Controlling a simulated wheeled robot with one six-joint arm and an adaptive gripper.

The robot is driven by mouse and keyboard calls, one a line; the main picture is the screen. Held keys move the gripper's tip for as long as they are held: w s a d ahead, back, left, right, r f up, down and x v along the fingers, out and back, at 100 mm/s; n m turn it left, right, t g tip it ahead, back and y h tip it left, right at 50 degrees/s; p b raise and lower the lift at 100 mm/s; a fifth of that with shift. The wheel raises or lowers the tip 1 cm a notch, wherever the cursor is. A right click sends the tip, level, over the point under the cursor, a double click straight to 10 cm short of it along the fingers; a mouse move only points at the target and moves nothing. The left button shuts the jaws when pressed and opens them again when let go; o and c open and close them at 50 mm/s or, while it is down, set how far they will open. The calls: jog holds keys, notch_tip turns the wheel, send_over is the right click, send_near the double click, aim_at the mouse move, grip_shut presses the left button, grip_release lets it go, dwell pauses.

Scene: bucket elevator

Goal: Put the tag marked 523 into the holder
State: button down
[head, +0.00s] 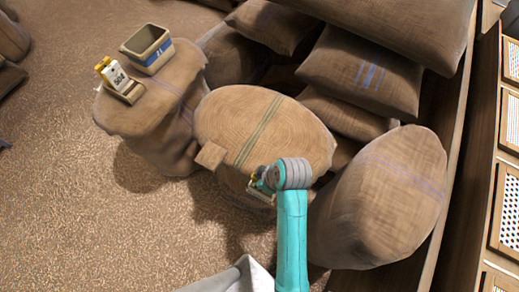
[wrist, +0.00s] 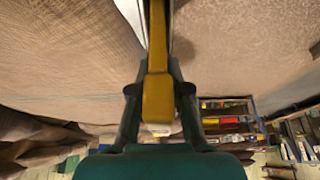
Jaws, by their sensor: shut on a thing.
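My gripper (head: 261,184) is in front of the middle sack's round top in the head view, beside the end of my teal arm. The wooden holder (head: 127,91) stands on the left sack, well to the left of my gripper. A white tag with yellow (head: 114,73) stands upright in it; its dark digits are too small to read for sure.
A tan and blue bin marked 21 (head: 147,48) stands behind the holder on the left sack (head: 163,104). A small brown block (head: 211,155) is at the middle sack's (head: 290,131) left edge. Stacked sacks fill the back right. The floor at left is open.

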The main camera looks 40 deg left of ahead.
jog(key=shift+f, duration=0.1)
jog(key=c, duration=1.1)
grip_release()
jog(key=shift+o, duration=0.2)
notch_tip(320, 180, up, 10)
